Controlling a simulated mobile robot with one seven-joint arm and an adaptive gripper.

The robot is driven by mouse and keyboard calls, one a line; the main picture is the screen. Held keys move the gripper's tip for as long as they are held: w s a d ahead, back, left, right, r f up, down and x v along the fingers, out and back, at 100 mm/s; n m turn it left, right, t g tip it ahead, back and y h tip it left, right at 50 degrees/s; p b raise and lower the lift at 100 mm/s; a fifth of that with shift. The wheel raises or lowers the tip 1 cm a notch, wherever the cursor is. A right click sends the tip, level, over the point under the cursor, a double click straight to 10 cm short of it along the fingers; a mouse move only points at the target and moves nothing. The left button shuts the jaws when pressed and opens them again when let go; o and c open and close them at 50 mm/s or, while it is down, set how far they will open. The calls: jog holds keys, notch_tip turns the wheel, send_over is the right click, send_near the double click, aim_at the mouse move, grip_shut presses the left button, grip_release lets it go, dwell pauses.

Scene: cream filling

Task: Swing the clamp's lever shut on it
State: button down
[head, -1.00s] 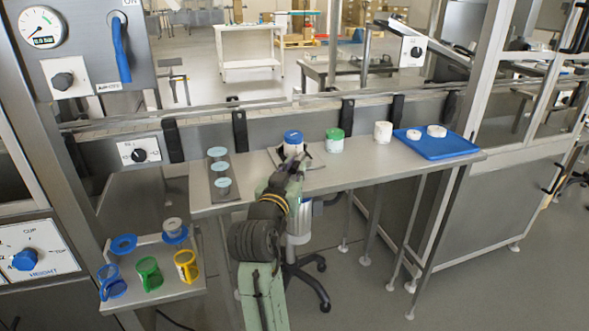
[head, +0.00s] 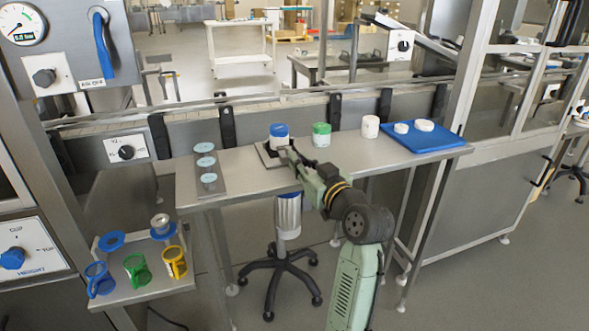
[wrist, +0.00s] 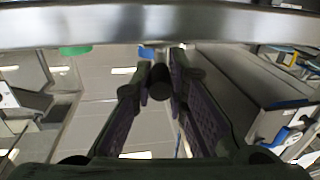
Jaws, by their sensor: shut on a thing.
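A white jar with a blue lid (head: 279,131) stands upright on the clamp's dark base plate (head: 263,157) on the bench. My gripper (head: 289,155) is at the front right of the jar, low beside the clamp. In the wrist view my gripper (wrist: 160,75) has its fingers closed around a dark round knob, the end of the clamp's lever (wrist: 160,89). The rest of the lever and the clamp's jaw are mostly hidden by my gripper in the head view. I cannot tell the lever's exact angle.
A green-lidded jar (head: 321,135) and a white jar (head: 370,127) stand to the right, then a blue tray (head: 440,146) with white pieces.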

aim_at(311, 172)
jog(key=n+g+y+b, duration=0.1)
jog(key=w+d+n+g+y+b, duration=0.1)
jog(key=y, duration=0.1)
jog(key=shift+d+f+n, duration=0.15)
jog(key=shift+d+n, duration=0.1)
jog(key=shift+n, duration=0.05)
jog(key=shift+w+d+n+g+y+b, duration=0.25)
jog(key=shift+n+g+y+b, duration=0.2)
jog(key=shift+n+g+y, duration=0.3)
jog(key=shift+w+d+n+g+y+b, duration=0.2)
jog(key=shift+n+g+y+b, duration=0.3)
jog(key=shift+g+y, duration=0.35)
jog(key=c, duration=1.6)
grip_release()
jog(key=shift+o, duration=0.2)
jog(key=v, duration=1.2)
jog(key=shift+w, duration=0.1)
